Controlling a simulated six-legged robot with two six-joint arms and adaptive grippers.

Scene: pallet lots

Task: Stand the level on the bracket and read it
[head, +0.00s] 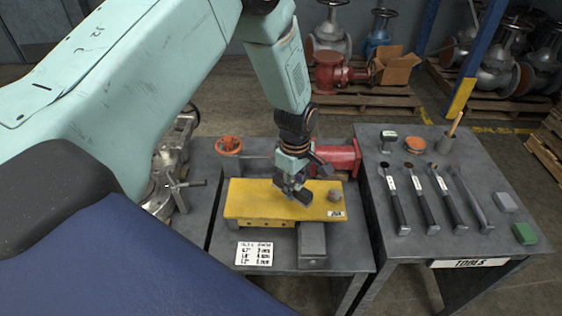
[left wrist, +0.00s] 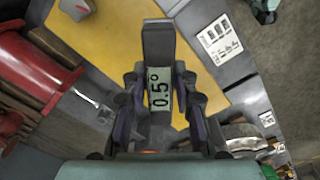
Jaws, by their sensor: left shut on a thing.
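The level is a dark block (left wrist: 158,45) with a pale display that reads 0.5° in the left wrist view. My left gripper (head: 292,184) is shut on it, with a finger on each side of the display (left wrist: 160,95). The yellow bracket (head: 255,203) lies on the grey bench, and its flat top also shows in the left wrist view (left wrist: 115,38). In the head view the level (head: 301,196) is at the bracket's top, right of its middle. I cannot tell whether its base touches fully. My right gripper is not in view.
A grey block (head: 312,242) stands at the bench's front, beside a printed card (head: 254,253). A red fitting (head: 340,158) lies behind. The tool table (head: 450,246) at right holds brushes and other tools.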

